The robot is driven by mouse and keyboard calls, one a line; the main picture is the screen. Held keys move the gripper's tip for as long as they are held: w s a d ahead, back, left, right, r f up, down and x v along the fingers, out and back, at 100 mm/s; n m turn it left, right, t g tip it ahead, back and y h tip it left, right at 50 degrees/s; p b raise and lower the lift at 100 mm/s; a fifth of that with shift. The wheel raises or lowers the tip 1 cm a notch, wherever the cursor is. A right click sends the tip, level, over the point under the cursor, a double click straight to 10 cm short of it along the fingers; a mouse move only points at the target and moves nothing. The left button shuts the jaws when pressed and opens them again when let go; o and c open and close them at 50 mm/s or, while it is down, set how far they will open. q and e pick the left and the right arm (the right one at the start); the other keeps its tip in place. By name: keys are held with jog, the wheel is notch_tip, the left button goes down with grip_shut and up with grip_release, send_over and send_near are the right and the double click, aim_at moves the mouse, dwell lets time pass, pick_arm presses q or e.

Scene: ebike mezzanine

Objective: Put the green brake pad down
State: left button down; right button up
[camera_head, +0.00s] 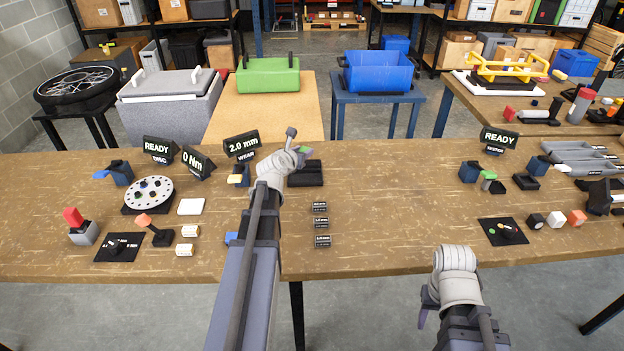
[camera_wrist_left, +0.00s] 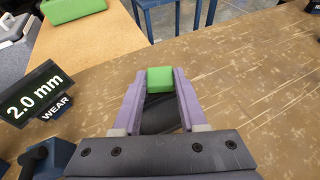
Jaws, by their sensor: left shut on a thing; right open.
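My left gripper (camera_wrist_left: 160,95) is shut on the green brake pad (camera_wrist_left: 160,80), which sits between the two purple fingertips in the left wrist view. In the head view my left gripper (camera_head: 300,151) is over the long wooden table, next to a black block-like tray (camera_head: 308,176), and only a sliver of green shows at its tip. A dark thing lies below the pad in the wrist view; I cannot tell whether the pad touches it. My right gripper (camera_head: 428,304) is open and empty at the table's front edge.
The "2.0 mm WEAR" sign (camera_head: 241,146) stands left of my left gripper. Three small labels (camera_head: 320,222) lie in front of the black tray. A disc on a stand (camera_head: 149,192) is at the left. The table's middle right (camera_head: 390,200) is clear.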

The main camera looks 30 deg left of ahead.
pick_arm(q)
jog(key=shift+f+b, duration=4.85)
jog(key=shift+f, duration=0.1)
jog(key=shift+f, duration=0.25)
jog(key=shift+c, duration=2.3)
grip_release()
jog(key=shift+r, duration=0.1)
jog(key=shift+r, duration=0.25)
jog(key=p+v, duration=0.4)
jog(key=v, duration=0.7)
jog(key=shift+r, duration=0.1)
jog(key=shift+s+p, duration=0.3)
jog(key=shift+s, duration=0.15)
